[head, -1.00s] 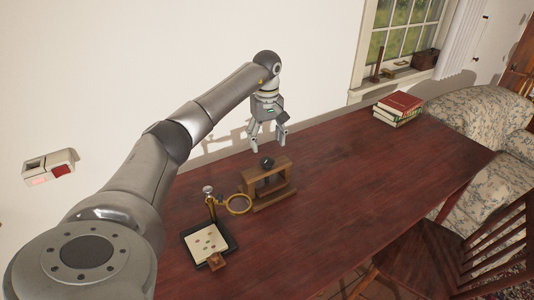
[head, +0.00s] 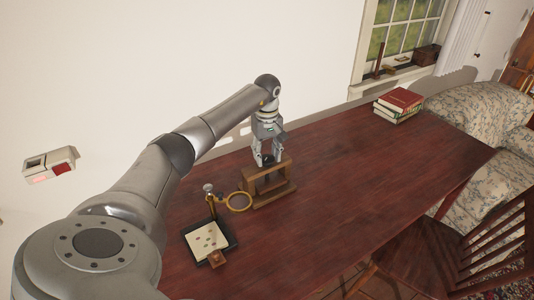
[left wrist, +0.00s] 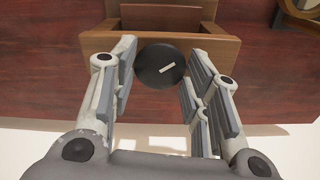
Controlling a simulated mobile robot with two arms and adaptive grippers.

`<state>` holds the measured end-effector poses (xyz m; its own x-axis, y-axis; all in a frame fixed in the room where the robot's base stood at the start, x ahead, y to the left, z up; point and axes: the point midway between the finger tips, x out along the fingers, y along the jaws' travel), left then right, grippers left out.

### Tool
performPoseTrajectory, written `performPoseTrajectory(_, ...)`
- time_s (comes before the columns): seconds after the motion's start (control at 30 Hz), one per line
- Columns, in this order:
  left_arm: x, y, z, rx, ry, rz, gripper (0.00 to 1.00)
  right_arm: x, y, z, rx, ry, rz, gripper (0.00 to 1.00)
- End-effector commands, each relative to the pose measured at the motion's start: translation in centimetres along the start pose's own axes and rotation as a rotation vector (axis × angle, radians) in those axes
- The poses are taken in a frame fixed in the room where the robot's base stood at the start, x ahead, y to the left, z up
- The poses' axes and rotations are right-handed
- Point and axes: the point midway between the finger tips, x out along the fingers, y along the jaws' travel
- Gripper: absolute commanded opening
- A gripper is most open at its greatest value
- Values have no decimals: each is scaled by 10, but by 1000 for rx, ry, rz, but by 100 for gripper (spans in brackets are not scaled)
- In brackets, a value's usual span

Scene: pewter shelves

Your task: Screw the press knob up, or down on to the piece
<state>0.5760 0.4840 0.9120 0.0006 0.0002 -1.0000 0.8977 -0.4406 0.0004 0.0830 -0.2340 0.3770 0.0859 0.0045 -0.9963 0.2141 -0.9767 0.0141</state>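The wooden press (head: 270,188) stands on the dark red table as a small frame with an upper beam, a base and an opening between. Its black round press knob (left wrist: 157,56) has a white mark on top and sits at the beam. My left gripper (head: 268,160) points down over the press, its two fingers on either side of the knob. In the left wrist view the fingers (left wrist: 160,72) stand apart with the knob between them, close to both pads; contact is not clear. The piece under the press cannot be made out. My right gripper is not in view.
A brass magnifier ring (head: 239,201) on a stand is just left of the press. A black tray with a pale card (head: 207,240) lies nearer. Books (head: 399,104) are stacked at the far right. The table's middle and right are clear.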

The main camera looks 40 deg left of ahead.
Motion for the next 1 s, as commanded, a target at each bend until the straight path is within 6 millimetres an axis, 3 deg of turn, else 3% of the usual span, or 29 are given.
performPoseTrajectory(0.1, 0, 0, 0, 0, 0, -1, 19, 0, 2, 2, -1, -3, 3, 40)
performPoseTrajectory(0.47, -1, 0, -1, -59, 1, -1, 19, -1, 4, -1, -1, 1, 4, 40)
performPoseTrajectory(1.0, -1, -1, -1, -500, 1, -1, 19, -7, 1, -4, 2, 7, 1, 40)
